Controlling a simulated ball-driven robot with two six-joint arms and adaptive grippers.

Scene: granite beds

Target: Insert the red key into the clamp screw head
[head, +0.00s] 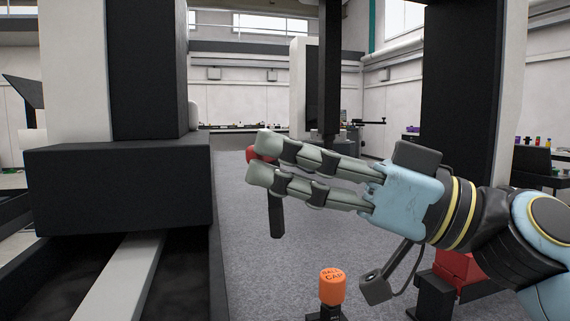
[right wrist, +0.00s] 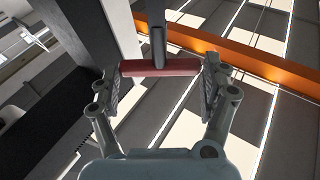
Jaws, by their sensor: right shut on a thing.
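My right gripper (head: 262,159) reaches in from the right in the head view, its fingers pointing left. It is shut on the red key. The key's red crossbar handle (right wrist: 160,67) lies between the two fingers in the right wrist view, and its dark shaft (right wrist: 158,32) runs out from the bar's middle. In the head view a red end of the key (head: 251,154) shows behind the fingertips, and the dark shaft (head: 276,217) hangs below them, its lower end free in the air. I cannot make out the clamp screw head in either view. My left gripper is not in view.
A large black block (head: 118,192) stands on the left, with a pale rail (head: 122,280) below it. An orange cap marked "BALL CAP" (head: 332,287) stands on a dark post at the bottom. Grey floor (head: 240,260) lies open between. Black columns stand behind.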

